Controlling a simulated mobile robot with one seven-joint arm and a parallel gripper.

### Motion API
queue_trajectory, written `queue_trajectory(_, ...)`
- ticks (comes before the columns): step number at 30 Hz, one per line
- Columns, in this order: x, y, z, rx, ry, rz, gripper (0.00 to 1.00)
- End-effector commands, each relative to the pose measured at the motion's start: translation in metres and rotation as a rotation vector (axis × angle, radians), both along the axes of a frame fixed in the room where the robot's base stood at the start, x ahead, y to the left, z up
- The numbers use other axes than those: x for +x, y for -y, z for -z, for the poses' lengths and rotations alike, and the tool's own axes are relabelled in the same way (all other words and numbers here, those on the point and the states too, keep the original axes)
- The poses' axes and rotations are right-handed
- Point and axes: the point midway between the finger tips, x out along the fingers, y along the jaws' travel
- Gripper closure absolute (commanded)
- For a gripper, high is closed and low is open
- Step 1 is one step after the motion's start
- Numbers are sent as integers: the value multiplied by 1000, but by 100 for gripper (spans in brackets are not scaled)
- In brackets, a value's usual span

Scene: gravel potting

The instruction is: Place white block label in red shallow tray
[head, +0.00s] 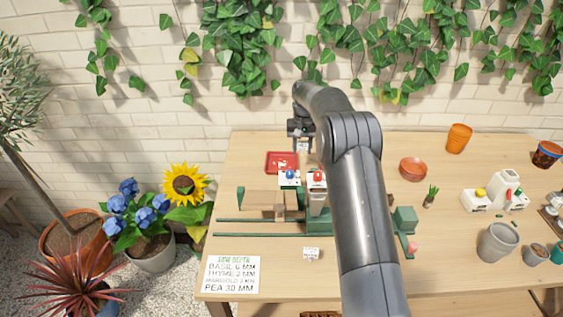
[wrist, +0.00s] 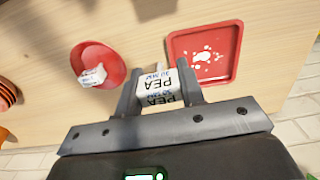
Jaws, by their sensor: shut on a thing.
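My gripper (wrist: 160,92) is shut on a white block label (wrist: 158,88) with dark lettering that reads PEA. In the head view my gripper (head: 303,146) hangs near the back edge of the table, beside the red shallow tray (head: 269,164). The tray is square with a raised rim and has white patches on its floor. Another white block (head: 311,254) stands on the table near the front.
A round red dish (wrist: 84,54) with a small white thing in it lies left of my gripper in the wrist view. White boxes with a blue knob (head: 289,174) and a red knob (head: 317,175) stand in front of the tray. A lettered sign (head: 231,274) lies front left.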

Motion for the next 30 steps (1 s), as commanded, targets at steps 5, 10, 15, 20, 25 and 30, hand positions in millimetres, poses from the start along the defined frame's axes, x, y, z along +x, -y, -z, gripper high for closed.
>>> queue_trajectory(5,15,-41,27,0,-1,-3,86)
queue_trajectory(10,24,-65,42,0,0,-1,86)
queue_trajectory(15,27,-72,47,0,0,1,86)
queue_trajectory(20,26,-72,65,-1,-2,1,86)
queue_trajectory(25,26,-72,86,-1,-1,1,86)
queue_trajectory(30,27,-72,86,0,0,1,86)
